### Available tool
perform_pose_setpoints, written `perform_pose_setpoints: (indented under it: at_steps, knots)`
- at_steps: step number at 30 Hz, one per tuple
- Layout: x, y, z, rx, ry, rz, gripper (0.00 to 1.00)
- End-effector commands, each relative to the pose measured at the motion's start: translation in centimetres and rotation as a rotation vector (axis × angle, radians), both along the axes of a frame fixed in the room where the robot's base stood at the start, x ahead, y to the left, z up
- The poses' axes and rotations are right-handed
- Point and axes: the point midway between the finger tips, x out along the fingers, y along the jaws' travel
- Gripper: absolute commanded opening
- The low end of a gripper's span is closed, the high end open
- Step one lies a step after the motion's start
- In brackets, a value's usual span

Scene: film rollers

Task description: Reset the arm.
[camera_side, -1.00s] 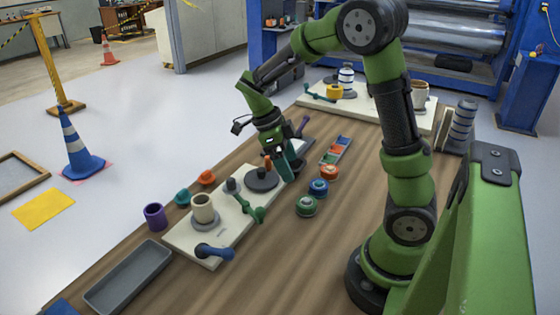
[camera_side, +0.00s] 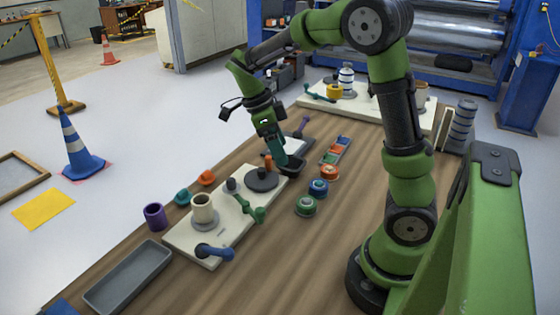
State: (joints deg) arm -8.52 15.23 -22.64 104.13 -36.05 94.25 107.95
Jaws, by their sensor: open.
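My green arm arches over the wooden table from the right. My gripper (camera_side: 283,162) is open and points down, just beyond the far end of the near cream board (camera_side: 222,232). It hangs close to a dark disc (camera_side: 262,179) on that board and above a small dark tray (camera_side: 296,170). I see nothing held between the fingers, though the fingertips are small in the picture.
The near board carries a cream roller (camera_side: 202,208), a green crank (camera_side: 251,208) and a blue crank (camera_side: 214,252). Green, blue and orange rolls stand right of it. A grey tray (camera_side: 128,277) lies at the near left. Another board with a striped roller (camera_side: 346,79) stands at the back.

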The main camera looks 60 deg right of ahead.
Motion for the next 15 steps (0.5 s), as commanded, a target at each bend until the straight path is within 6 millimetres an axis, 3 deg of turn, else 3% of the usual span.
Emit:
perform_pose_setpoints:
  at_steps: [6,11,15]
  knots:
    - [-0.4,2.7,-1.0,0.249,-0.058,0.637,0.84]
    - [-1.5,6.1,0.3,0.359,-0.210,1.200,0.84]
    - [-3.1,9.4,2.4,0.309,-0.358,1.705,0.84]
